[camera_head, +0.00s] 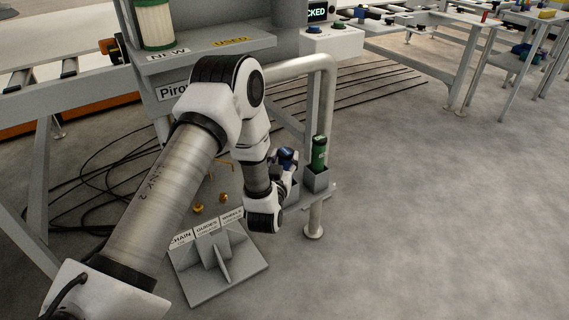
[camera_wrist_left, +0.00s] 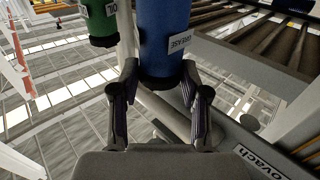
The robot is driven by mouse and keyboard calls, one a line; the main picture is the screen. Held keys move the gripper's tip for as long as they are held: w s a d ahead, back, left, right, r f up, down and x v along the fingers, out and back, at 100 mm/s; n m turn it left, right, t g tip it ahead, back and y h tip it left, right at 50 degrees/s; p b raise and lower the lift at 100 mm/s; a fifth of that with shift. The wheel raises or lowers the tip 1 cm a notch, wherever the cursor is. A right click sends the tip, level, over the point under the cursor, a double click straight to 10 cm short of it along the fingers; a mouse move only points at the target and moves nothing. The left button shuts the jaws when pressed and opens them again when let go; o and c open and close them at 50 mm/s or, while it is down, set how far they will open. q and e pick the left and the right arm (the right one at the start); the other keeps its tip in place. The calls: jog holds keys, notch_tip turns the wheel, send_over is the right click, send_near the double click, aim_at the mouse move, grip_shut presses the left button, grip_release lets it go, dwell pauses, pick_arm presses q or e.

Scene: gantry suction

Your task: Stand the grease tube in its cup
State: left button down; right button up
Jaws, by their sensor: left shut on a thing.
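The blue grease tube (camera_head: 287,155) is held by my left gripper (camera_head: 280,162). In the left wrist view, the tube (camera_wrist_left: 165,35), with a white "GREASE" label, sits between the two fingers, which are shut on it. A green tube (camera_head: 319,150) stands in a square grey cup (camera_head: 316,179) just right of the blue tube. The green tube also shows in the left wrist view (camera_wrist_left: 98,18). A grey edge beside that cup is partly hidden behind my left arm, so I cannot tell whether the blue tube is in a cup or above it. My right gripper is not in view.
A grey rack (camera_head: 218,262) with labelled slots lies below my left arm. A bent metal pipe (camera_head: 328,95) rises behind the cups. Small brass parts (camera_head: 197,209) and black cables lie to the left. The floor (camera_head: 440,220) at right is clear.

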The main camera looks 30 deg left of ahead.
pick_arm(q)
jog(key=shift+r, duration=0.1)
jog(key=c, duration=0.6)
grip_release()
jog(key=shift+o, duration=0.2)
